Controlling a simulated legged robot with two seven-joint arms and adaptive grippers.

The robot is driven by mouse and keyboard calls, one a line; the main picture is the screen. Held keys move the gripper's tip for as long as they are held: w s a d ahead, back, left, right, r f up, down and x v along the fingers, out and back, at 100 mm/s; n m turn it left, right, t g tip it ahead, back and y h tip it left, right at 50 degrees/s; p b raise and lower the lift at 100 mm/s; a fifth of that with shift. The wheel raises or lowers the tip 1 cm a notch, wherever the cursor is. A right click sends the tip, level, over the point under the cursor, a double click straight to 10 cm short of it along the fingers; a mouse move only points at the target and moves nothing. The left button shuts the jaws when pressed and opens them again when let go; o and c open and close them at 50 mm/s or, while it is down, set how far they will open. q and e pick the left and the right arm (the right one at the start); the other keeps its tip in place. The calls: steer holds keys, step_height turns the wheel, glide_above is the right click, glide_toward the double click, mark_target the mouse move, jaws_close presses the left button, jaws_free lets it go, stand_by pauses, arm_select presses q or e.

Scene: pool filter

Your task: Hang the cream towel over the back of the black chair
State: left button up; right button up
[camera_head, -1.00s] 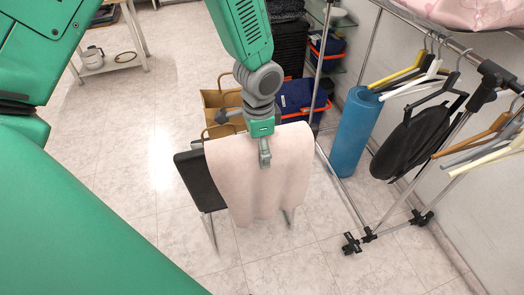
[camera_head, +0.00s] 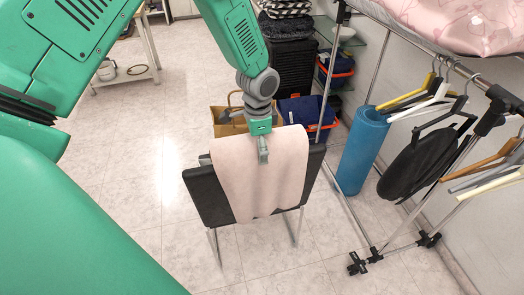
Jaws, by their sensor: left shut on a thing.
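The cream towel (camera_head: 250,190) hangs in front of the back of the black chair (camera_head: 207,195), with black showing to its left and right. Its top edge lies along or just above the chair's top edge. How much of it lies behind the back is hidden. My left gripper (camera_head: 263,158) points down at the towel's upper part, shut on it. The chair's thin metal legs (camera_head: 293,228) show below. My right gripper is not in view.
A garment rack with hangers (camera_head: 437,95) and a blue rolled mat (camera_head: 362,150) stands on the right. A brown paper bag (camera_head: 228,122) and a blue bin with orange trim (camera_head: 305,110) stand behind the chair. The tiled floor at left is clear.

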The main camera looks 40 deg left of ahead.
arm_select(q)
steer(key=f, duration=0.1)
steer(key=a+f+b, duration=0.1)
steer(key=f, duration=0.1)
steer(key=shift+f, duration=0.25)
steer(key=shift+d+f+b, duration=0.1)
steer(key=shift+f+b, duration=0.5)
steer(key=shift+d+f+b, duration=0.2)
steer(key=shift+f+b, duration=0.3)
steer(key=shift+f, duration=0.5)
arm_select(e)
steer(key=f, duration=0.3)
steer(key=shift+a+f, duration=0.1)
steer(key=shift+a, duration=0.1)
arm_select(q)
steer(key=shift+a+f, duration=0.1)
steer(key=shift+a, duration=0.1)
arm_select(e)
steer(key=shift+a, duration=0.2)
arm_select(q)
steer(key=o, duration=1.5)
steer(key=shift+d, duration=0.15)
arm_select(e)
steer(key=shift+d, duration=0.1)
arm_select(q)
steer(key=shift+d, duration=0.1)
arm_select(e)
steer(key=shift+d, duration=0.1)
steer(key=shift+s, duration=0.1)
